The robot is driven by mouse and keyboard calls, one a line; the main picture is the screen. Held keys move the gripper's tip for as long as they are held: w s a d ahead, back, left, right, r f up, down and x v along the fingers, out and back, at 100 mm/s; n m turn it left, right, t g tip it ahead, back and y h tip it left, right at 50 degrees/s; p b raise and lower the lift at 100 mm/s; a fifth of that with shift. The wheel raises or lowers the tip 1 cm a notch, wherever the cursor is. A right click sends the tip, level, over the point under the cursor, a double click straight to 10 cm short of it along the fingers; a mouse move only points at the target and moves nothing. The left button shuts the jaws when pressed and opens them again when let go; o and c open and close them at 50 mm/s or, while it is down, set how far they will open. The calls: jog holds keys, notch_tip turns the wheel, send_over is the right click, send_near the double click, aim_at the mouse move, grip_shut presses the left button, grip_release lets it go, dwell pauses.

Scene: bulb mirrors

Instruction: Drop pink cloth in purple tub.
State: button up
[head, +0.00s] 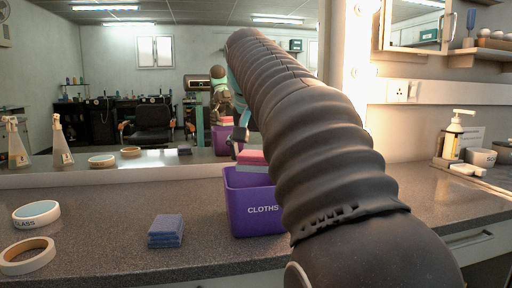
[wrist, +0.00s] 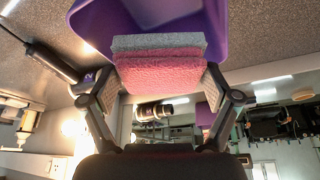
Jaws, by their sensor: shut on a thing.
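The pink cloth (head: 252,157) is a folded stack with a grey-green layer. In the head view it is at the rim of the purple tub (head: 258,212), over its opening. The tub is labelled CLOTHS and stands on the counter, its right part hidden by my arm. In the wrist view, my gripper (wrist: 160,82) is shut on the pink cloth (wrist: 158,76), one finger pad at each side. The tub (wrist: 215,25) shows right behind the cloth. I cannot tell whether the cloth touches it.
A blue cloth stack (head: 166,231) lies left of the tub. Tape rolls (head: 28,256) lie at the far left. A soap pump (head: 453,140) stands on the right. Bare counter lies between the tape and blue stack.

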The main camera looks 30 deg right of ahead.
jog(key=shift+f, duration=0.25)
jog(key=o, duration=0.9)
jog(key=shift+c, duration=0.2)
jog(key=shift+r, duration=0.1)
jog(key=v, duration=1.1)
jog(key=shift+r, duration=0.35)
jog(key=shift+s+a, duration=0.15)
